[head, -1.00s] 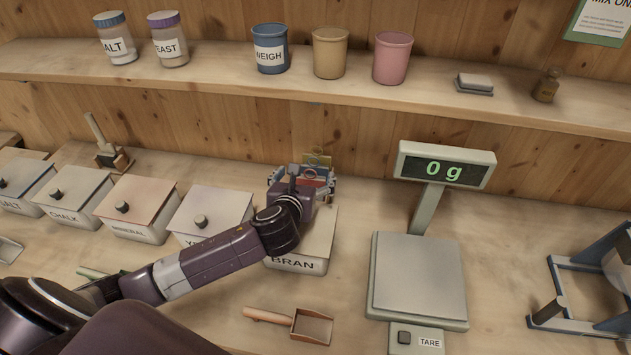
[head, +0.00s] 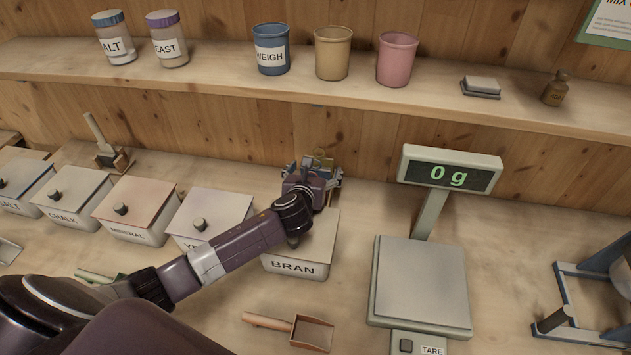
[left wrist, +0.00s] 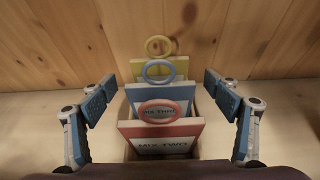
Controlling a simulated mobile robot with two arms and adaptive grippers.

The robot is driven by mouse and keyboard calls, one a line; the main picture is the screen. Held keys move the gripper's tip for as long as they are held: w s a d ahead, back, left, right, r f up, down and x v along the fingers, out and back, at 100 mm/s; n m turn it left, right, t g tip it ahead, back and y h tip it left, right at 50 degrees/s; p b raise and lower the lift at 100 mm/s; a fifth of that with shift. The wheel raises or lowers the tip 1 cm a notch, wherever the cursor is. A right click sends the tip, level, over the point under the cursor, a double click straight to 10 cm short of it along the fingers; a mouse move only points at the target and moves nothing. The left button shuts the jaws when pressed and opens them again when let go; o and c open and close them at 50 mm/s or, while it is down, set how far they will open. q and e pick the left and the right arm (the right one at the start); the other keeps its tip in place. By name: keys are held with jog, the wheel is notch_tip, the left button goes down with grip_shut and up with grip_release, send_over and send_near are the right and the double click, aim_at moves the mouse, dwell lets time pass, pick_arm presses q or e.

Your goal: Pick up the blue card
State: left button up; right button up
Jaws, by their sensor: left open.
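The blue card (left wrist: 149,94) stands in the left wrist view between a red card in front and a yellow card behind. It has a blue ring on top (left wrist: 158,71), and its lower part is hidden by the red card. My left gripper (left wrist: 164,88) is open, with one finger on each side of the cards and apart from them. In the head view my left gripper (head: 314,172) is at the back of the counter behind the bran bin and hides most of the cards. My right gripper is not in view.
The red card (left wrist: 160,131) and yellow card (left wrist: 160,69) stand close to the blue one in a wooden holder. The bran bin (head: 295,268) is beneath my arm. The scale (head: 421,283) stands to the right. The shelf (head: 210,84) overhangs behind.

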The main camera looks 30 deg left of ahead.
pick_arm(q)
jog(key=shift+w, duration=0.1)
jog(key=shift+c, duration=0.7)
jog(key=c, duration=1.1)
notch_tip(320, 180, up, 10)
jog(key=shift+f+b, duration=0.1)
jog(key=shift+b, duration=0.35)
